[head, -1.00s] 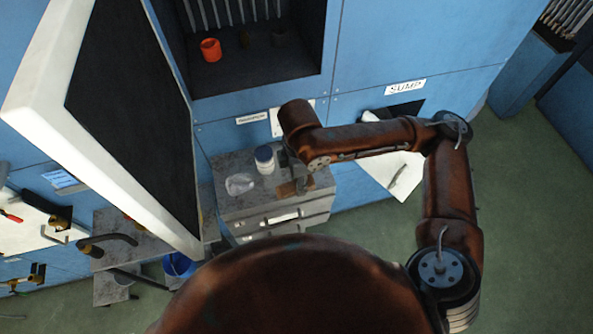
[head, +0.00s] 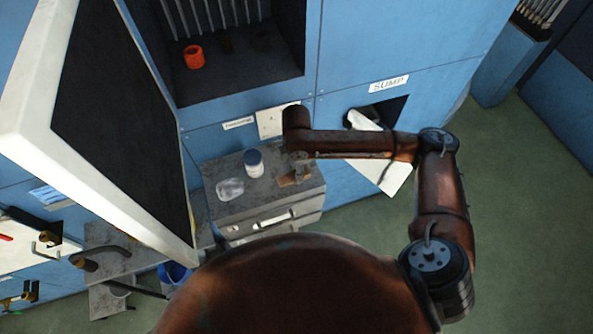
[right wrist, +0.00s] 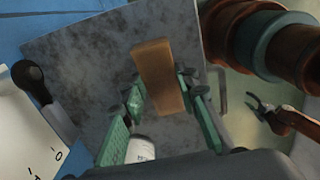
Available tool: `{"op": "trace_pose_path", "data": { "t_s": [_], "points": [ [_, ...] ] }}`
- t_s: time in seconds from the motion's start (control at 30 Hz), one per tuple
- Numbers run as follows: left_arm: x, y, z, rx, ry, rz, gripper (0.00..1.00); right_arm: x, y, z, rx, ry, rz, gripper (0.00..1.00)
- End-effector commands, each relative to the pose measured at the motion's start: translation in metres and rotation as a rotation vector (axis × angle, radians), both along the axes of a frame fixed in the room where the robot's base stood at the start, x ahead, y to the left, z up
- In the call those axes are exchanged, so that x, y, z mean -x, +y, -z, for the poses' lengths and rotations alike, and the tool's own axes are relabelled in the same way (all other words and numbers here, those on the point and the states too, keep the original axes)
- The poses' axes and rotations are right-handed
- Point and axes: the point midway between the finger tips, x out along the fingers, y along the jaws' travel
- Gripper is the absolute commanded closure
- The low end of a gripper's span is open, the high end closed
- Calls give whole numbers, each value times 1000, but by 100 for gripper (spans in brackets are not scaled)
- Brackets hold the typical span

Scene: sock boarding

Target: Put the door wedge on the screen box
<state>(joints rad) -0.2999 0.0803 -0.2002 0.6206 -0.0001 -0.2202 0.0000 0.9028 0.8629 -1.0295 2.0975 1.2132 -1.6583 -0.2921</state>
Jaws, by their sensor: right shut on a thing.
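The door wedge (right wrist: 160,78) is a tan, wood-coloured block in the right wrist view. It lies between the green-lined fingers of my right gripper (right wrist: 165,98), which is shut on it. In the head view the wedge (head: 288,180) shows small and partly hidden under my right gripper (head: 297,172), over the grey cabinet top. I cannot tell whether it touches that top. What I take for the screen box (head: 22,110), a large white-framed box with a dark face, fills the left of the head view, left of the gripper. My left gripper is not in view.
The grey cabinet (head: 245,208) bears a white jar with a blue lid (head: 253,163) and a clear crumpled item (head: 230,188), both left of the gripper. Behind stands a blue wall with an open recess holding an orange cup (head: 194,56). Green floor (head: 530,200) lies right.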

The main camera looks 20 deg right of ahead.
Motion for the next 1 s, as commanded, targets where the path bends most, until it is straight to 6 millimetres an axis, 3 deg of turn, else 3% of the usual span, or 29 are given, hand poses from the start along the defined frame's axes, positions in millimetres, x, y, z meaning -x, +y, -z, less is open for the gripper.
{"op": "trace_pose_path", "data": {
  "t_s": [0.33,0.37,0.6,1.0],
  "points": [
    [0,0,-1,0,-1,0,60,0,0,4,0,-1,1,96],
    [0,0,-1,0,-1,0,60,0,0,4,0,-1,1,71],
    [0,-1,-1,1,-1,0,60,0,0,4,0,-1,1,55],
    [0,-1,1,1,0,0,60,-1,0,-5,0,-4,1,54]
  ]
}}
